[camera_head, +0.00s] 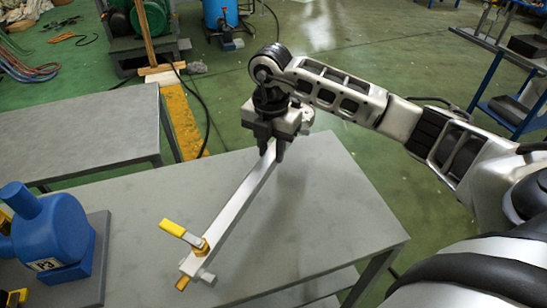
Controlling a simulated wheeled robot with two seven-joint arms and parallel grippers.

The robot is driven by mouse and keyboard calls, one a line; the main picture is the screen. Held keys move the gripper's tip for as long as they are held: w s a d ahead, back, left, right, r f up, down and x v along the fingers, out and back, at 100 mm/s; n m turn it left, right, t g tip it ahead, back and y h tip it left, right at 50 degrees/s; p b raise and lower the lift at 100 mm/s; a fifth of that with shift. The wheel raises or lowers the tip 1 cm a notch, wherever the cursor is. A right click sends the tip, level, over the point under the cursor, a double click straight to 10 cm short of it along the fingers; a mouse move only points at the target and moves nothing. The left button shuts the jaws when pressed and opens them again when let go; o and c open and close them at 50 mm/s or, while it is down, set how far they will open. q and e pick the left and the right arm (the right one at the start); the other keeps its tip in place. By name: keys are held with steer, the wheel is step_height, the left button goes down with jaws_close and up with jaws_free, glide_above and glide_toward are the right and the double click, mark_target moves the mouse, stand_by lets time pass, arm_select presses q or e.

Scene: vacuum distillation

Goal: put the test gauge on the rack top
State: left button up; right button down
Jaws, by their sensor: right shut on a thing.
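My right gripper (273,150) points down over the grey table and is shut on the far end of a long pale bar (240,198). The bar slants down-left to a yellow-handled valve (186,236) with brass fittings at its near end. No dial shows, so I cannot tell whether this piece is the test gauge. Whether the bar touches the table is unclear. No surface is clearly marked as the rack top; a blue-framed rack (497,75) stands at the upper right. My left gripper is not in view.
The near grey table (340,215) is clear right of the bar and has a lower shelf. A blue pump-like unit (50,235) stands on a dark base at its left. Another grey table (80,132) lies behind. Green machinery (135,20) stands at the back.

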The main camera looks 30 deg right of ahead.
mark_target(274, 150)
steer(key=f, duration=0.2)
steer(key=d+f, duration=0.1)
steer(key=shift+w+f+p, duration=0.1)
steer(key=shift+w+p, duration=0.15)
steer(key=shift+p, duration=0.15)
steer(key=shift+f, duration=0.35)
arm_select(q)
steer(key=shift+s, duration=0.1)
arm_select(e)
steer(key=shift+f, duration=0.1)
steer(key=shift+f, duration=0.1)
steer(key=c, duration=1.5)
jaws_free()
steer(key=shift+f, duration=0.15)
steer(key=shift+c, duration=0.2)
steer(key=o, duration=0.4)
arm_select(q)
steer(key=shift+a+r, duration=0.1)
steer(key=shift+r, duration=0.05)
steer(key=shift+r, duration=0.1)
